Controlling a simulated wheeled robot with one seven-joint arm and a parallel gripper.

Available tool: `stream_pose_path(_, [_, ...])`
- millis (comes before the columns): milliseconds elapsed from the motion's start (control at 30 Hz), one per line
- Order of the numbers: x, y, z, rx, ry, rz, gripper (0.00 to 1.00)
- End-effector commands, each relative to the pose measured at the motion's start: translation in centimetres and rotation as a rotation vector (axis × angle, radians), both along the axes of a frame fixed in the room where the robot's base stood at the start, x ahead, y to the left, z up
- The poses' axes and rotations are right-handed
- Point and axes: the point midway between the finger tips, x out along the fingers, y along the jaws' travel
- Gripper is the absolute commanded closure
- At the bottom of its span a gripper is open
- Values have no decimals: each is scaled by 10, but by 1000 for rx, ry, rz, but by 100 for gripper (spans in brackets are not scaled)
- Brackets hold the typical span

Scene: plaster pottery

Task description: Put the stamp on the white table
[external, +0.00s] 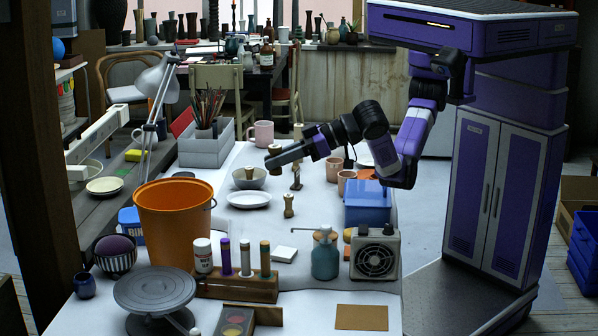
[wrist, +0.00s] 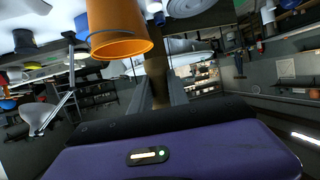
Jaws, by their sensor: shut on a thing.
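My gripper (external: 272,163) is shut on a small brown wooden stamp (external: 275,150) and holds it above the white table (external: 240,222), near the grey bowl (external: 260,179). In the wrist view the stamp (wrist: 158,78) shows between the two fingers (wrist: 158,97). Its lower end is partly hidden by the fingers in the external view. Another wooden stamp-like piece (external: 289,206) stands upright on the table, and a darker one (external: 296,181) stands behind it.
A white plate (external: 249,199), orange bucket (external: 174,225), grey box of brushes (external: 206,150), pink mugs (external: 347,180) and blue box (external: 367,205) crowd the table. A teal bottle (external: 325,258) and grey fan box (external: 375,258) stand in front. Bare table shows around the plate.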

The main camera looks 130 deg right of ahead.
Motion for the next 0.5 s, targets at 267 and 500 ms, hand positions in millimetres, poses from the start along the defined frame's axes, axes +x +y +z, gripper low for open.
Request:
stream_pose_path(267, [-20,127,2,-8,-5,181,100])
stream_pose_path(500, [-38,187,6,-12,-5,268,100])
